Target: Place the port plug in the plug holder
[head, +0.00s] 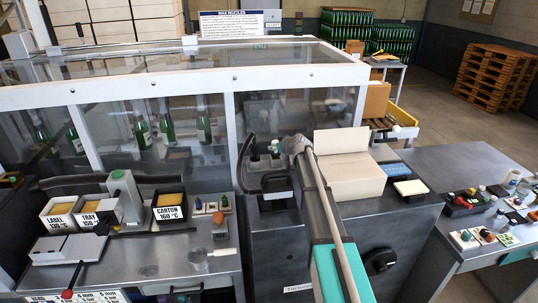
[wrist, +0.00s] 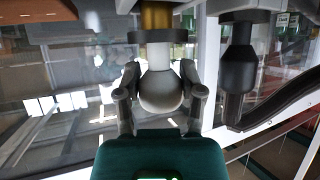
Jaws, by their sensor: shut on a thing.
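My gripper (wrist: 161,88) is shut on a pale grey, rounded plug (wrist: 160,92), with one finger on each side of it. A dark collar and a brass-coloured part sit above the plug's pale body in the wrist view. In the head view my gripper (head: 290,147) is at the middle of the machine front, beside a small grey holder (head: 258,164) with dark-topped pieces on it. A similar dark plug (wrist: 238,72) is just right of the held one in the wrist view. My arm hides part of this area, and I cannot tell whether the held plug touches the holder.
A black block (head: 275,186) and curved dark hose (head: 242,165) are close to my gripper. A cardboard box (head: 349,178) stands to the right. The clear-walled machine (head: 290,113) is behind. Labelled bins (head: 172,208) stand left, and a cluttered table (head: 470,190) is at far right.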

